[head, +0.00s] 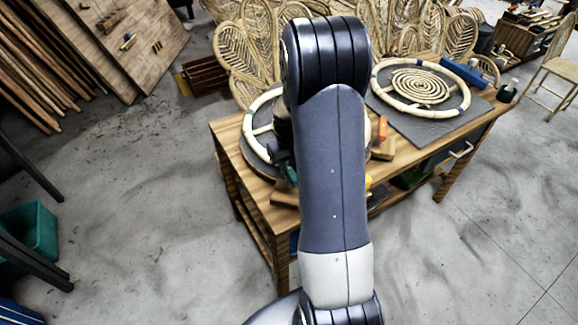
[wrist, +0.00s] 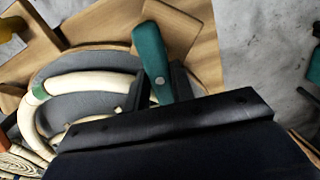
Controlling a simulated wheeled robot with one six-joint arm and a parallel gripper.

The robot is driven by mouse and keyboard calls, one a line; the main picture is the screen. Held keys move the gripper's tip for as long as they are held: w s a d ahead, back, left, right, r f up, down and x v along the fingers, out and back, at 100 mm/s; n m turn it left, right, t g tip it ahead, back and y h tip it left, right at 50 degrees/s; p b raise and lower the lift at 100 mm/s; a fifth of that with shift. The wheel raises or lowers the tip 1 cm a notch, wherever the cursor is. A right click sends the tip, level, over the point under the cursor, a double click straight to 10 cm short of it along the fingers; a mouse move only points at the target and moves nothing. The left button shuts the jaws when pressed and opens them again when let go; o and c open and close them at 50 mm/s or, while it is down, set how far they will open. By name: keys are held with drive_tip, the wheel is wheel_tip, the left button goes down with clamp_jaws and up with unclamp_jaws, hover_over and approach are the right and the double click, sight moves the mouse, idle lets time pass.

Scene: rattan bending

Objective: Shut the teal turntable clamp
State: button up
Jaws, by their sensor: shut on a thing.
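The teal turntable clamp (wrist: 150,55) shows as a teal handle with a round metal pin, beside the round turntable at the top middle of the wrist view. My gripper (wrist: 158,84) has its two dark fingers on either side of the handle and is shut on it. In the head view a bit of the teal handle (head: 292,175) shows beside my gripper (head: 281,160), mostly hidden by my arm. The turntable (wrist: 75,72) carries a pale rattan ring (wrist: 70,84) with a green band. The clamp's lower end is hidden by the gripper.
The wooden workbench (head: 228,140) also bears a dark mat (head: 436,128) with a second rattan ring (head: 384,98) and a coiled spiral. An orange-handled tool (head: 382,128) and a black bottle (head: 507,92) stand on it. Leaf-shaped rattan panels (head: 245,55) stand behind.

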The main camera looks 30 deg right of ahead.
drive_tip(key=shift+m, duration=0.4)
drive_tip(key=m+b, duration=0.1)
drive_tip(key=m, duration=0.2)
drive_tip(key=shift+m, duration=0.3)
drive_tip(key=shift+m+b, duration=0.55)
drive_tip(key=shift+m, duration=1.35)
drive_tip(key=o, duration=1)
wheel_tip(320, 180, up, 11)
drive_tip(key=shift+f, duration=0.1)
drive_tip(key=shift+f, duration=0.1)
